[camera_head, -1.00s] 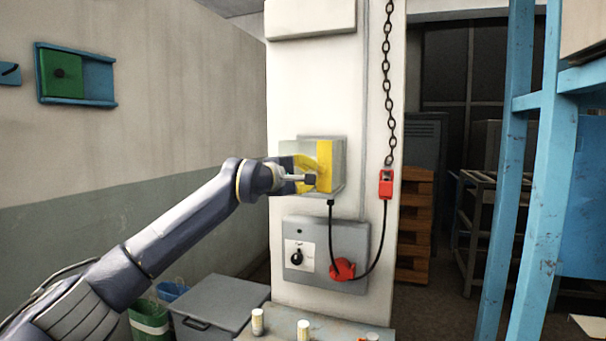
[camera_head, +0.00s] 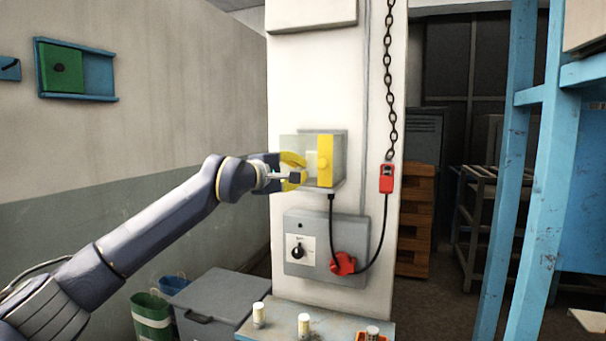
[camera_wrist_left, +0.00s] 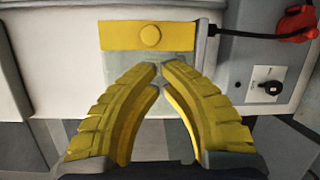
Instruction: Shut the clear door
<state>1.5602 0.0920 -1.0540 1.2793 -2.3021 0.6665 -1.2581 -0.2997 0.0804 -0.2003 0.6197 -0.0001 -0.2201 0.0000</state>
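The clear door (camera_head: 292,147) is a see-through panel at the front of a grey box on the white pillar. A yellow strip with a round knob (camera_head: 324,160) stands upright along the panel's right side. The panel reaches past the box's left edge, and part of the box's right side shows beyond the strip. My left gripper (camera_head: 297,176) is in front of the clear panel, left of the strip. In the left wrist view its yellow fingers (camera_wrist_left: 161,68) nearly meet at the tips, with nothing held, over the clear panel below the yellow strip (camera_wrist_left: 120,36). My right gripper is not visible.
Below is a grey switch box (camera_head: 354,234) with a red plug (camera_head: 343,263) and a black cable. A chain (camera_head: 390,80) holds a red block (camera_head: 387,178). A small table (camera_head: 277,317) with several pale cylinders stands below. Blue posts (camera_head: 515,170) stand at right.

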